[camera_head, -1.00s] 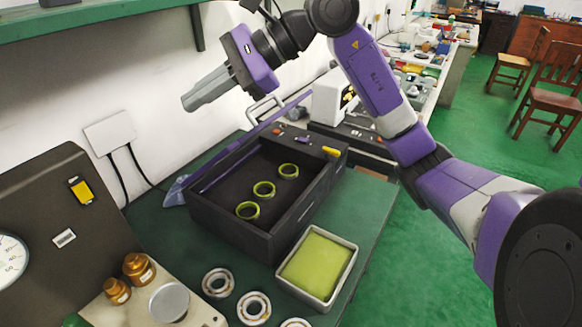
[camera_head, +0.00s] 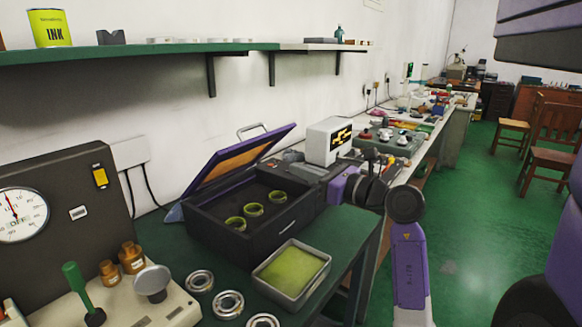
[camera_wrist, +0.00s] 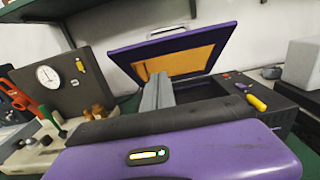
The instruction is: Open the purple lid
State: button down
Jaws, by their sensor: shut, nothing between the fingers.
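The purple lid (camera_head: 235,163) stands tilted open over the black box (camera_head: 280,232), hinged at the back, its orange underside showing. A metal handle (camera_head: 264,128) is on its upper side. The lid also shows raised in the wrist view (camera_wrist: 195,62), partly behind my fingers. My gripper (camera_wrist: 157,92) is shut and empty, its grey fingers pointing toward the box and lid. In the head view my purple gripper body is at the right end of the box; its fingertips are hard to make out there. Green rings (camera_head: 252,210) lie inside the box.
A tray with a yellow-green pad (camera_head: 291,268) and several bearing rings (camera_head: 228,304) stand in front of the box. A gauge machine (camera_head: 60,205) is at left. A shelf (camera_head: 140,52) runs above along the wall.

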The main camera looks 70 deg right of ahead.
send_near(254, 144)
jog(key=w+f, duration=0.3)
jog(key=shift+w+d+r+p, duration=0.25)
jog(key=shift+w+d+r, duration=0.05)
jog(key=shift+w+r, duration=0.45)
jog(key=shift+w+d+r+p, duration=0.25)
jog(key=shift+w+r, duration=0.35)
jog(key=shift+r, duration=0.15)
jog(key=shift+r, duration=0.1)
